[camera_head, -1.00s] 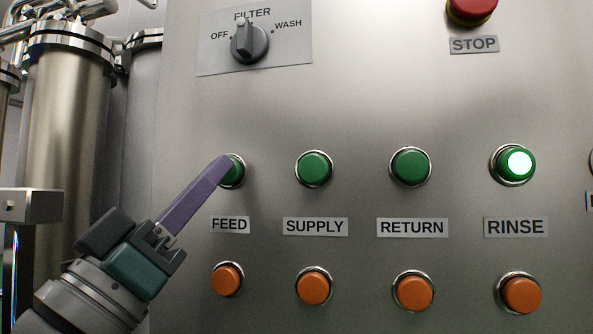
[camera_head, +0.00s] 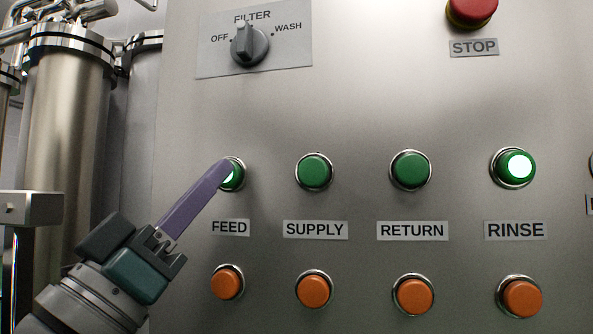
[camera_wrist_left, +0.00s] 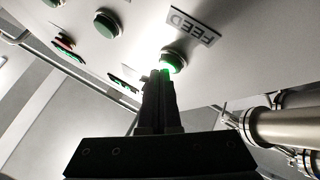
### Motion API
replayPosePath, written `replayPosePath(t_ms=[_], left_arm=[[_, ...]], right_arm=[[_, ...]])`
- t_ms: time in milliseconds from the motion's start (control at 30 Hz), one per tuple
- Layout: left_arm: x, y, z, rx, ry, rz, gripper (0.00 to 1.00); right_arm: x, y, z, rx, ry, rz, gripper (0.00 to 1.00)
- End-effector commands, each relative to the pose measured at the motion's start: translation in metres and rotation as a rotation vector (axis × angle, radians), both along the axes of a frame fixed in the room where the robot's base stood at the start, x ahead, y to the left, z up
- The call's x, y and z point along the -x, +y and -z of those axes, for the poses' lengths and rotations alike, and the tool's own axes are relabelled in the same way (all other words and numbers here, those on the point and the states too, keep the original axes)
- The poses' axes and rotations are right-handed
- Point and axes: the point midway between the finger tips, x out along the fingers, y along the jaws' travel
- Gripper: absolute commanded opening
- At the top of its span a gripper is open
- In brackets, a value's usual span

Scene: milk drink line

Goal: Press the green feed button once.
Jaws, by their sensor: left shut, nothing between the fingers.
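The green feed button (camera_head: 237,177) sits above the FEED label (camera_head: 230,227) on the steel panel. Its face is partly hidden by my gripper's fingers, and the part that shows is lit bright. My left gripper (camera_head: 224,167) is shut and empty, with its purple fingertips at the feed button; I cannot tell whether they touch it. In the left wrist view the gripper (camera_wrist_left: 162,76) points at the feed button (camera_wrist_left: 174,62), which glows green beside the upside-down FEED label (camera_wrist_left: 194,25). My right gripper is not in view.
Unlit green SUPPLY (camera_head: 314,171) and RETURN (camera_head: 410,170) buttons and a lit RINSE button (camera_head: 515,167) stand to the right. Several orange buttons (camera_head: 227,283) sit below. A FILTER knob (camera_head: 249,45) and red STOP button (camera_head: 472,10) are above. Steel cylinders (camera_head: 72,140) stand left.

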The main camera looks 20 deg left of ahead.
Motion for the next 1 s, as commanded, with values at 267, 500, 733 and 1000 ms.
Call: replayPosePath(t_ms=[267, 500, 733, 1000], left_arm=[[0.011, 0.0, -0.001, 0.001, 0.0, -0.001, 0.0], [0.012, 0.0, -0.001, 0.0, -0.001, 0.0, 0.0], [0.03, -0.001, -0.002, 0.001, 0.002, 0.0, 0.0], [0.055, -0.002, -0.001, 0.001, 0.001, 0.0, 0.0]], right_arm=[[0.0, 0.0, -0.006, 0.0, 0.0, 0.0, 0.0], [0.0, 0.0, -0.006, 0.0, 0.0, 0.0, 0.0], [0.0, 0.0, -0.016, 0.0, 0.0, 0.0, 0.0], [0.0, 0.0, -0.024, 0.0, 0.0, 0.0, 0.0]])
